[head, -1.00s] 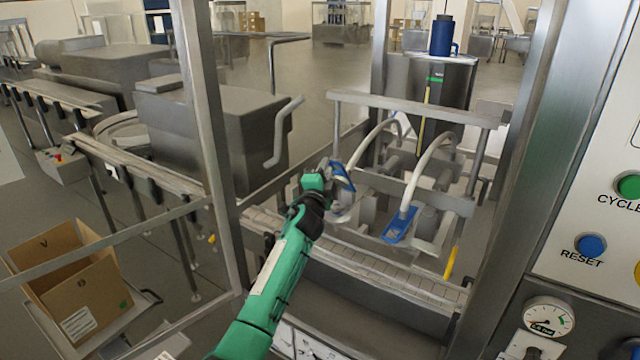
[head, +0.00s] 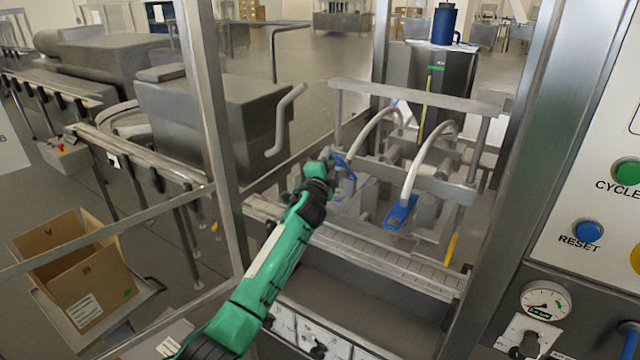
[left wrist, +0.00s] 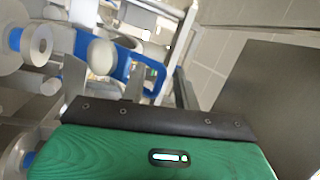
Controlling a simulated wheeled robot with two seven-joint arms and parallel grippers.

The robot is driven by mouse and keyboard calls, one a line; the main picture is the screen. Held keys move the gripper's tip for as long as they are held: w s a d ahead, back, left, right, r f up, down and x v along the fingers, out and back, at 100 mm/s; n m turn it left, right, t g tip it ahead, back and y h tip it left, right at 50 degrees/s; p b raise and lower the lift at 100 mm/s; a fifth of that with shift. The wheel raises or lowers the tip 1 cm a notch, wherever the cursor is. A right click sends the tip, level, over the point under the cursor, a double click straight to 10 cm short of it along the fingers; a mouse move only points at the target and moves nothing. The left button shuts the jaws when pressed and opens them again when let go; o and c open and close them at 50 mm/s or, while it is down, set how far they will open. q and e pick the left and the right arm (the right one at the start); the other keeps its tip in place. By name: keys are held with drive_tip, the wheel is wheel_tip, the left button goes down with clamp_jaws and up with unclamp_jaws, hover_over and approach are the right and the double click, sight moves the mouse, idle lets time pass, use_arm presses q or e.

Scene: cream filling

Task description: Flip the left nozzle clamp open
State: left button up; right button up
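The left nozzle clamp is a blue lever (head: 345,169) at the lower end of the left white hose, partly hidden by my left gripper (head: 330,164). The gripper is right at this clamp, on its left side. In the left wrist view the blue lever (left wrist: 137,72) runs across the upper left, just beyond the gripper's dark front edge. The fingers are small and partly hidden, so I cannot tell whether they are open or touch the lever. The right nozzle clamp (head: 401,214) is blue and lies slanted at the right hose. My right gripper is out of view.
A steel frame post (head: 212,130) stands left of my arm. A crossbar (head: 415,103) spans above the nozzles, and a slatted conveyor (head: 390,272) runs below them. The control panel (head: 590,150) is on the right. An open cardboard box (head: 85,295) is at lower left.

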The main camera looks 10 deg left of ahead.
use_arm(q)
drive_tip(key=s+f+b, duration=0.2)
drive_tip(key=s, duration=0.9)
drive_tip(key=shift+a+b, duration=0.25)
drive_tip(key=shift+b, duration=0.15)
